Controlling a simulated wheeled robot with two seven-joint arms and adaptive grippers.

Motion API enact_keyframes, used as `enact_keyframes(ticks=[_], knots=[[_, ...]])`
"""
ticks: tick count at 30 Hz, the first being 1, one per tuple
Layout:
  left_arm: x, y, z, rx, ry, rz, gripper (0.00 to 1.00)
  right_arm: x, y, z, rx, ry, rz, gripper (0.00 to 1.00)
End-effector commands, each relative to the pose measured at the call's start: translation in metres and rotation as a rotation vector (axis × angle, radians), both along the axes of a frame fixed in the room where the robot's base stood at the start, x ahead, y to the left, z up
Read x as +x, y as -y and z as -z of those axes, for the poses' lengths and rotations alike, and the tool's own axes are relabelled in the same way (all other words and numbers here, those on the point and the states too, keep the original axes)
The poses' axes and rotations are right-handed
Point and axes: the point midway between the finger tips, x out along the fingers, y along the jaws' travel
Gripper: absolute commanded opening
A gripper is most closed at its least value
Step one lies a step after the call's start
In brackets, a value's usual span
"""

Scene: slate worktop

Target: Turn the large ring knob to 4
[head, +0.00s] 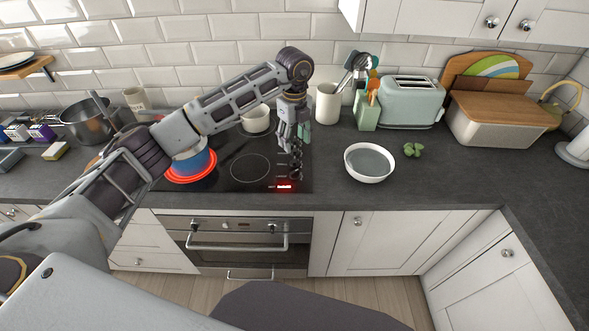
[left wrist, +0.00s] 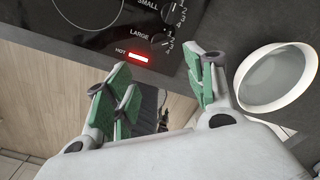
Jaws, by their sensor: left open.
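In the left wrist view the large ring knob (left wrist: 160,41) is a small dark knob beside the word LARGE, with the numbers 1 to 4 around it. Its pointer is too small to read. The knob for the small ring (left wrist: 171,14) is beside it. A red HOT light (left wrist: 138,58) is lit. My left gripper (head: 292,140) is above the right side of the black hob (head: 225,184). In the wrist view its green-padded fingers (left wrist: 163,82) are open and empty, apart from the knob. My right gripper is not seen.
A white bowl (head: 369,162) stands right of the hob, with green herbs (head: 413,149) beside it. A utensil crock (head: 327,103), a toaster (head: 411,102) and a bread bin (head: 497,123) stand behind.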

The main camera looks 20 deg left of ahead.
Motion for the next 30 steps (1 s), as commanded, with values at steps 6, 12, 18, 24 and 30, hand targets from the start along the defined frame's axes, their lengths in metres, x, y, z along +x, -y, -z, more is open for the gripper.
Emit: enact_keyframes(ticks=[6,12,18,24,30], knots=[[0.000,0.000,0.003,0.000,0.000,0.001,0.54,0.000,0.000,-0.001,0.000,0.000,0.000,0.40],[0.000,0.000,0.016,0.000,-0.002,0.001,0.54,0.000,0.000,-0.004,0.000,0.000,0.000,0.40],[-0.001,0.000,0.039,0.000,-0.004,0.001,0.54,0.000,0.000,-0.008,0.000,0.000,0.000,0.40],[-0.001,0.000,0.065,0.000,-0.003,0.001,0.54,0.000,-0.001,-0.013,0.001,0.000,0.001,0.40],[0.000,0.000,0.091,0.000,-0.003,0.001,0.54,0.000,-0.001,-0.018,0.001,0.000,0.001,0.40]])
